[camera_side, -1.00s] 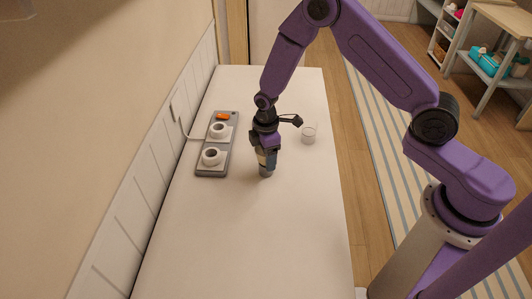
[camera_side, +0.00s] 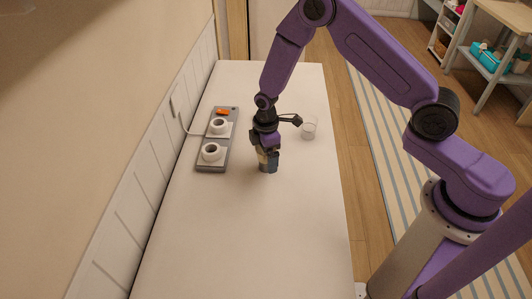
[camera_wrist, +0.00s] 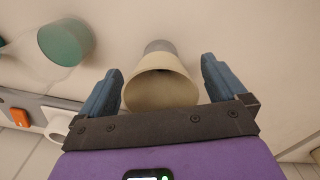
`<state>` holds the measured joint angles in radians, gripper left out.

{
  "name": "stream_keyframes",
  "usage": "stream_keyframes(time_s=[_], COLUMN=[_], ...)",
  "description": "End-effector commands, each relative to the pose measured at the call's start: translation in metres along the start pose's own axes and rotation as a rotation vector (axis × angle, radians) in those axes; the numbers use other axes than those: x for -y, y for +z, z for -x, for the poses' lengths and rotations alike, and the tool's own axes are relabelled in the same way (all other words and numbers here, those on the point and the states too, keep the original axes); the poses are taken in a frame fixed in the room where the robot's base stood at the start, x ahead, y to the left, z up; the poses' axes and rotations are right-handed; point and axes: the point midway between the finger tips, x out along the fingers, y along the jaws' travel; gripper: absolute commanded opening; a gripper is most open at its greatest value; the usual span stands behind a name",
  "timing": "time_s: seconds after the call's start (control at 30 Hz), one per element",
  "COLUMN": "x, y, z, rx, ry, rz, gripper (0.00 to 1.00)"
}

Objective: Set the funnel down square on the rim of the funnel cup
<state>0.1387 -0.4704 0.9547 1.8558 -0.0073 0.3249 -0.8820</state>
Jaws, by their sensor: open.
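The beige funnel (camera_wrist: 160,88) is between my fingers in the wrist view, its wide mouth toward the camera. The grey funnel cup (camera_wrist: 160,46) shows past its narrower end. In the side view the funnel (camera_side: 262,157) appears on top of the cup (camera_side: 268,168), which stands on the table. My gripper (camera_wrist: 165,78) is open around the funnel, with a visible gap to each blue finger. It also shows in the side view (camera_side: 266,152), above the cup. The funnel hides the cup's rim, so I cannot tell whether it sits fully square.
A grey strip (camera_side: 230,144) with two white rings and an orange part (camera_side: 223,111) lies left, near the wall. The front of the table (camera_side: 250,240) is clear.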

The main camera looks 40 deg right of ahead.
Motion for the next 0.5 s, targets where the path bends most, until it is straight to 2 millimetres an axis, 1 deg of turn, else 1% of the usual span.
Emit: stream_keyframes(time_s=[0.13,0.23,0.37,0.5], x=[0.0,-0.001,-0.001,-0.001], y=[0.0,0.0,-0.001,-0.001], z=[0.002,0.01,0.028,0.054], rx=[0.0,-0.001,-0.003,-0.003], ry=[0.001,0.002,0.003,0.003], rz=[0.0,0.0,0.0,0.0], gripper=[0.98,0.98,0.98,0.98])
